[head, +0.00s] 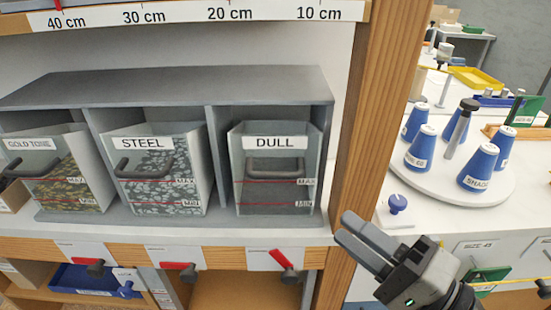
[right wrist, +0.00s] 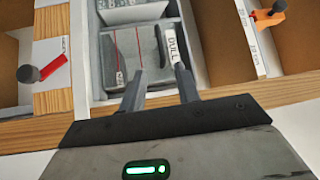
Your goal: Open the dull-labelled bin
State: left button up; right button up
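The dull-labelled bin (head: 232,150) is the right-hand bin in a grey rack, with a clear front, a DULL label (head: 275,142), a dark handle (head: 275,168) and red MAX and MIN lines. It appears seated in its bay. My right gripper (head: 350,228) is below and right of it, apart from the handle, in front of the wooden post. In the right wrist view the gripper (right wrist: 160,85) has its fingers spread with nothing held; the dull bin (right wrist: 140,55) lies beyond them, its label at the right. My left gripper is not in view.
The steel bin (head: 150,150) and gold-tone bin (head: 45,160) stand to the left in the rack (head: 170,90). A wooden post (head: 365,110) rises right of the rack. A round tray (head: 440,180) with blue spools is at right.

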aim_at(274, 176)
jog(key=p+x, duration=0.4)
jog(key=x, duration=1.1)
jog(key=shift+s+a, duration=0.1)
jog(key=shift+s, duration=0.05)
grip_shut()
